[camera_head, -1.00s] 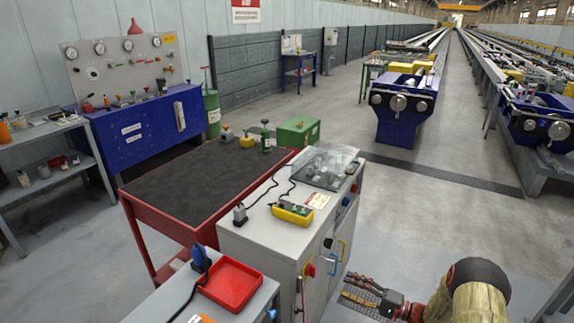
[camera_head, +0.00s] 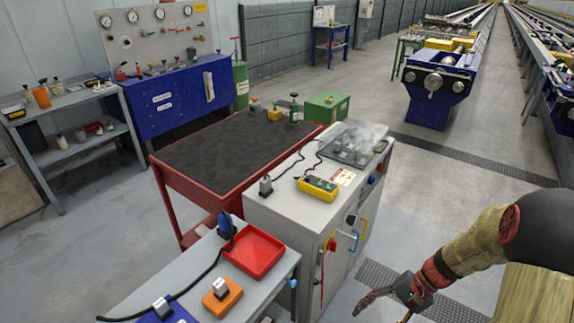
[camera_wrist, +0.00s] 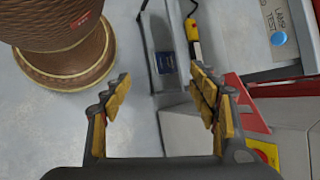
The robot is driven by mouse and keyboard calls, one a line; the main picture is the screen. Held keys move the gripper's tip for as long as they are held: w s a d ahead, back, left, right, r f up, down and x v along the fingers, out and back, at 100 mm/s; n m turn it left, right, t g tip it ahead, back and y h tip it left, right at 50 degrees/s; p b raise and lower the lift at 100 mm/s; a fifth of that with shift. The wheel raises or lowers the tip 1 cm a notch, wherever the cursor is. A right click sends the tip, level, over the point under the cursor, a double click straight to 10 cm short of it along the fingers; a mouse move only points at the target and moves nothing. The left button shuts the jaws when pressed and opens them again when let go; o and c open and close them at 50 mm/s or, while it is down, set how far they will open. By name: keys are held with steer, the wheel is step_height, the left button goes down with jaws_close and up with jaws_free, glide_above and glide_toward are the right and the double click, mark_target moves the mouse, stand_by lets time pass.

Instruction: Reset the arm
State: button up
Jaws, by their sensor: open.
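My gripper (camera_head: 378,304) hangs over the floor at the lower right of the head view, in front of the grey cabinet. My arm comes in from the right edge with its elbow raised. In the wrist view my gripper (camera_wrist: 163,82) is open, its yellow-padded fingers spread apart. Nothing is between the fingers. I see grey floor and part of a grey frame beyond them.
The grey cabinet (camera_head: 287,212) with coloured handles stands left of my gripper. A red tray (camera_head: 254,252) and an orange switch box (camera_head: 222,295) sit on a bench at lower left. A red worktable (camera_head: 180,198) stands behind. Open floor (camera_head: 480,205) lies behind my arm.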

steer(key=s+a+r+n+t+h, duration=0.1)
steer(key=s+r+n+t+h, duration=0.1)
steer(key=r, duration=0.7)
steer(key=s+a+r+n+t+h+p, duration=0.1)
steer(key=s+r, duration=0.4)
steer(key=r, duration=0.5)
steer(key=s+a+r+n+t+h, duration=0.2)
steer(key=s+r+n+t+h, duration=0.2)
steer(key=r, duration=0.5)
steer(key=shift+a+r+n+h+p, duration=0.15)
steer(key=shift+a+n+h+p, duration=0.15)
steer(key=shift+h+p, duration=0.1)
